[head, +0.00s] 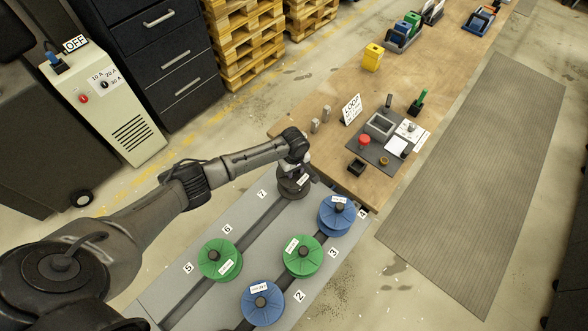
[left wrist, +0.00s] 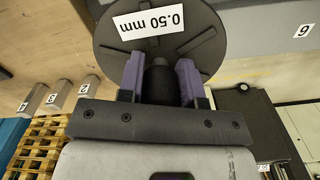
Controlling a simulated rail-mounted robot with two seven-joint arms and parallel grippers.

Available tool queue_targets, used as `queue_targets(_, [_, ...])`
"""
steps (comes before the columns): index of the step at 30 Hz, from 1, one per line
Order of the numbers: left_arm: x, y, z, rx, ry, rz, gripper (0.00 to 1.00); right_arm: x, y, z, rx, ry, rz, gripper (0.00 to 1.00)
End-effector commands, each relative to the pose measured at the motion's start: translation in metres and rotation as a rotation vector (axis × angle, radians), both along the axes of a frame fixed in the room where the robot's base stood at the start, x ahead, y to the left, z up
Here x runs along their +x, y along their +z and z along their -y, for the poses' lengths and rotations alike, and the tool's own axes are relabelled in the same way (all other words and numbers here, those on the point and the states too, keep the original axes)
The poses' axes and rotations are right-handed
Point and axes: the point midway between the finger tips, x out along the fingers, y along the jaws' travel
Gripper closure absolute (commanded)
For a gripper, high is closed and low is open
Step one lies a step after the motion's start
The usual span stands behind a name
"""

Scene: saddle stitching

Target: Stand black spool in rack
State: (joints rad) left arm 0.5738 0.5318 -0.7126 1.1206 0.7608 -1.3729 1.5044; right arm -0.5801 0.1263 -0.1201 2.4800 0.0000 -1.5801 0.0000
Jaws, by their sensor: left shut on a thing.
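The black spool (head: 293,187) is at the far end of the grey rack (head: 185,279), in the left row near the label 7. My left gripper (head: 300,171) is above it, shut on its central hub. In the left wrist view, the purple fingers of the left gripper (left wrist: 159,78) stand on both sides of the dark hub, and the black spool (left wrist: 200,30) shows a white "0.50 mm" label. I cannot tell whether the spool rests in the rack or hangs just above it. My right gripper is not in view.
Green spools (head: 219,261) (head: 303,257) and blue spools (head: 262,303) (head: 338,216) stand in the rack. The wooden bench (head: 345,180) adjoins its far end, with small posts (head: 315,126), a LOOP sign (head: 351,109) and a dark tool mat (head: 378,156).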

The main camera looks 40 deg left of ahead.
Motion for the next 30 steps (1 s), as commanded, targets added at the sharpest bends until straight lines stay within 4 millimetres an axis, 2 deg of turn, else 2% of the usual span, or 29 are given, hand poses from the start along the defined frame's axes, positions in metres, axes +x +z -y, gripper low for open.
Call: queue_targets(30, [0.001, -0.019, 0.0, -0.001, 0.001, 0.003, 1.0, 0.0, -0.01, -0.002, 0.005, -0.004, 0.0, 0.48])
